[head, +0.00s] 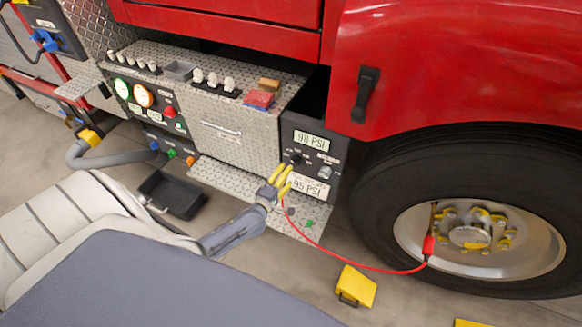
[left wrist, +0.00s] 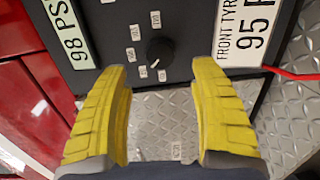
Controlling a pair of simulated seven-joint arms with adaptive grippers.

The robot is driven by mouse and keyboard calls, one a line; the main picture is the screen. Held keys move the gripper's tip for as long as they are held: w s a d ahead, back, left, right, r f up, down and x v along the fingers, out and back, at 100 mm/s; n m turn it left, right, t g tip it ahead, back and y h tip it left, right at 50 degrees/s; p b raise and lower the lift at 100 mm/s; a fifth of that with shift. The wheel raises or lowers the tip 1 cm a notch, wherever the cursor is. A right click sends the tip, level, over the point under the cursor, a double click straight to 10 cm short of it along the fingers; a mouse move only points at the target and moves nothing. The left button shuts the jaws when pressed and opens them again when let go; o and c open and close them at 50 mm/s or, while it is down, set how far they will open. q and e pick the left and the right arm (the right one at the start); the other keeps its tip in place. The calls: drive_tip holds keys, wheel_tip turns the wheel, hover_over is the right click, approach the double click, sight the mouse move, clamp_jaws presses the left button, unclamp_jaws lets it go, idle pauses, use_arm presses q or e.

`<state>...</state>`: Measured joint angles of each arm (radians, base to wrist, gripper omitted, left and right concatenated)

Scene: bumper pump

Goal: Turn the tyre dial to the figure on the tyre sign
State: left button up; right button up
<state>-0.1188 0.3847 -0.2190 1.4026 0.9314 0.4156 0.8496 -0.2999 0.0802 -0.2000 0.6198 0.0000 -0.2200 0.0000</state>
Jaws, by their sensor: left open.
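The tyre dial is a small black knob (left wrist: 159,50) on a dark panel, ringed by small white labels too small to read surely; a pale mark shows on its lower-left side. It also shows in the head view (head: 296,159). The display (left wrist: 65,32) beside it reads 98 PSI. The white tyre sign (left wrist: 243,33) reads FRONT TYRE 95 PSI; it also shows in the head view (head: 308,186). My left gripper (head: 283,174) is at the panel, its yellow fingers (left wrist: 160,74) open and apart, pointing towards the dial. The dial lies between the fingertips' lines, with no contact visible. My right gripper is not in view.
A red hose (head: 340,258) runs from near the panel to the wheel (head: 470,235). A yellow chock (head: 356,286) and a black tray (head: 172,194) lie on the floor. A tread-plate step (head: 215,178) juts out below the panel. Red bodywork (head: 450,70) overhangs to the right.

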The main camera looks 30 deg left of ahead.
use_arm(q)
drive_tip(key=shift+s+d+r, duration=0.15)
drive_tip(key=shift+s, duration=2)
